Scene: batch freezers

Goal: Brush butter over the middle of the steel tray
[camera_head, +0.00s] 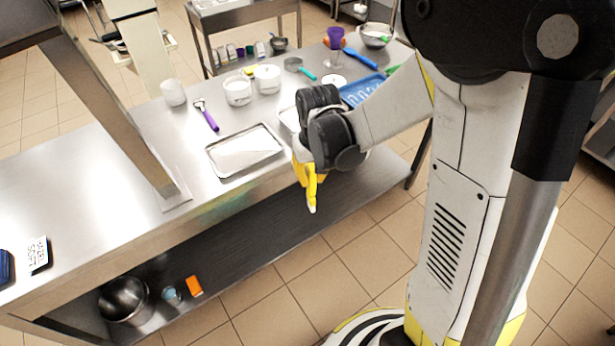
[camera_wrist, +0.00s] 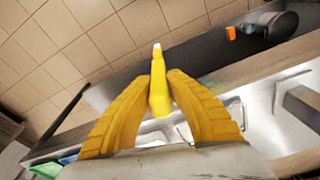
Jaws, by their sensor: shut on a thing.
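The steel tray (camera_head: 240,155) lies flat on the steel counter, left of my gripper in the head view. My gripper (camera_head: 307,176) points down at the counter's front edge, apart from the tray. Its yellow fingers are shut on a slim yellow tool with a pale tip (camera_head: 312,200), which looks like the brush. In the wrist view the yellow tool (camera_wrist: 159,82) sticks out between both fingers, its pale tip foremost. I cannot pick out the butter for sure; white pots (camera_head: 238,91) stand behind the tray.
A purple-handled tool (camera_head: 208,118) and a white cup (camera_head: 173,93) lie behind the tray. A blue tray (camera_head: 360,91) is partly behind my arm. A steel post (camera_head: 150,150) rises left of the tray. Below, the shelf holds a steel pot (camera_head: 123,299) and an orange block (camera_head: 194,286).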

